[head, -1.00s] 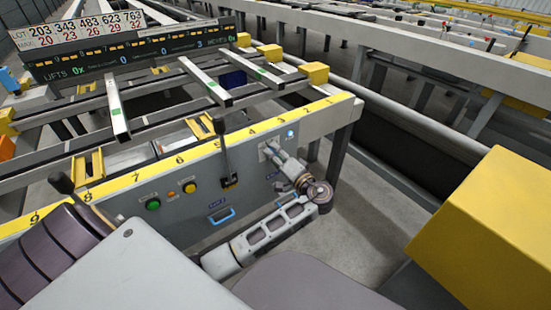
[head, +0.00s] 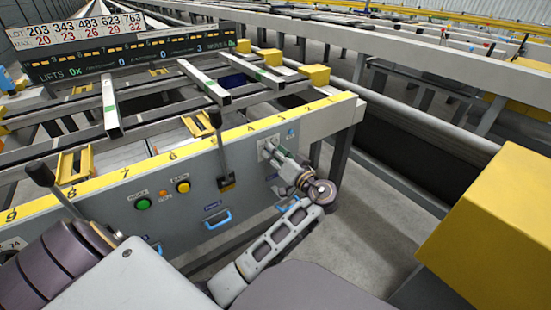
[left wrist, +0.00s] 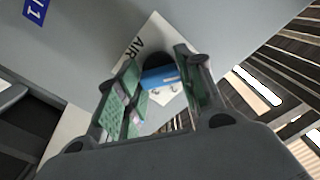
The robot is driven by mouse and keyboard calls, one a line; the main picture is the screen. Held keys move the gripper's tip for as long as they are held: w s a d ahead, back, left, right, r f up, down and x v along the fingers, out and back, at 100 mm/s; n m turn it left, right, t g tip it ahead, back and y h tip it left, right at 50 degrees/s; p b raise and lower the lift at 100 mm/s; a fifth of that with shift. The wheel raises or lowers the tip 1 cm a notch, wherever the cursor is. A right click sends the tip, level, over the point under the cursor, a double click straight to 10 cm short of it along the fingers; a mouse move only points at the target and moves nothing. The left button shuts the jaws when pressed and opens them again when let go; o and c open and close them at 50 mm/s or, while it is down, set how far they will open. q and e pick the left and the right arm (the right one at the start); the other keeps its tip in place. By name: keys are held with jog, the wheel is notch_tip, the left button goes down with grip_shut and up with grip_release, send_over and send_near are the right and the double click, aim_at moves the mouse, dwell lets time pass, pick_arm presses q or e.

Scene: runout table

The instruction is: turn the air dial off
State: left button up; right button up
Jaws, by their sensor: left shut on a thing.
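The air dial is on the grey front panel and shows in the left wrist view as a black round base with a blue handle (left wrist: 160,78). A white plate (left wrist: 152,32) marked AIR sits behind it, tilted in this view. My left gripper (left wrist: 158,88) has one finger on each side of the handle and is shut on it. In the head view my left gripper (head: 267,149) is at the panel near its right end, and it hides the dial there. I cannot tell the dial's setting. My right gripper is not in view.
The panel (head: 185,215) also has a green button (head: 143,203), a yellow button (head: 182,186), an upright black lever (head: 221,150) and blue handles. The yellow numbered rail (head: 230,140) runs above. A large yellow block (head: 490,230) stands at the right.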

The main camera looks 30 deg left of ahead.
pick_arm(q)
jog(key=shift+f, duration=0.1)
dwell(0.4)
jog(key=o, duration=1)
jog(key=shift+r+n, duration=0.2)
jog(key=shift+n, duration=0.1)
jog(key=shift+r, duration=4.85)
jog(key=shift+s, duration=0.15)
